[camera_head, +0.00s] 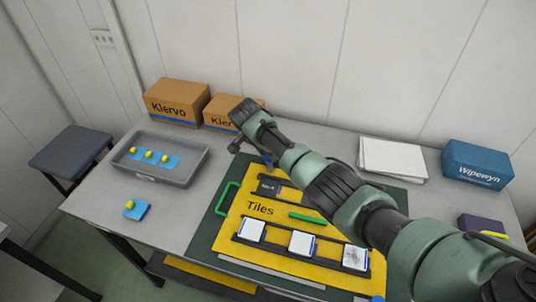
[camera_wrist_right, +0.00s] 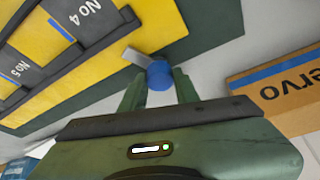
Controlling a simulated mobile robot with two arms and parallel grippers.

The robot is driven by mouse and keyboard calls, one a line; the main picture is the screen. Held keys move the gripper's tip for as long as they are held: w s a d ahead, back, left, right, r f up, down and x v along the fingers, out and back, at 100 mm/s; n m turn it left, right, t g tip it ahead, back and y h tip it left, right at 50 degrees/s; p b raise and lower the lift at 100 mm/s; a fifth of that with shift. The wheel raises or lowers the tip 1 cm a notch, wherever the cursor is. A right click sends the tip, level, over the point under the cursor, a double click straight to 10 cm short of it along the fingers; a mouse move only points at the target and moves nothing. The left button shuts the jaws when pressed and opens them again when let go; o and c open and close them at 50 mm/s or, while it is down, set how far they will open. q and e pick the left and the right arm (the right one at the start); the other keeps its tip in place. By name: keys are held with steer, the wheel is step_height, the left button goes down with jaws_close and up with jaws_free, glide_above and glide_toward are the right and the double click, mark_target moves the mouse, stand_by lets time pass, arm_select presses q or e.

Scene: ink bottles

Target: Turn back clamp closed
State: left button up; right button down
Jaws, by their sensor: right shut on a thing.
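The back clamp's blue knob (camera_wrist_right: 159,75) shows in the right wrist view at the edge of the dark green mat. A grey bar (camera_wrist_right: 137,57) reaches from the knob over the corner of the yellow board (camera_wrist_right: 155,25). My right gripper (camera_wrist_right: 158,88) has its two green fingers on either side of the knob and is shut on it. Another blue knob (camera_head: 377,299) is cut off at the bottom edge. My left gripper is out of view.
Cardboard boxes (camera_head: 178,102) stand close behind the clamp. A grey tray (camera_head: 190,178) is at left; white sheets (camera_head: 393,160) and a blue box (camera_head: 477,165) are at right.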

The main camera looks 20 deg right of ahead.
steer(key=m+b, duration=0.2)
steer(key=m+g+b, duration=0.1)
steer(key=shift+w+f+h, duration=0.15)
steer(key=shift+f+h, duration=0.1)
steer(key=shift+h, duration=0.15)
steer(key=shift+r+m+g+b, duration=0.25)
steer(key=shift+m+g+b, duration=0.15)
steer(key=shift+m+b, duration=0.9)
steer(key=c, duration=1.1)
jaws_free()
steer(key=shift+o, duration=0.2)
steer(key=shift+r, duration=0.1)
steer(key=v, duration=0.7)
steer(key=shift+r+b, duration=0.3)
steer(key=shift+b, duration=0.1)
steer(key=shift+a+f, duration=0.1)
steer(key=shift+a, duration=0.1)
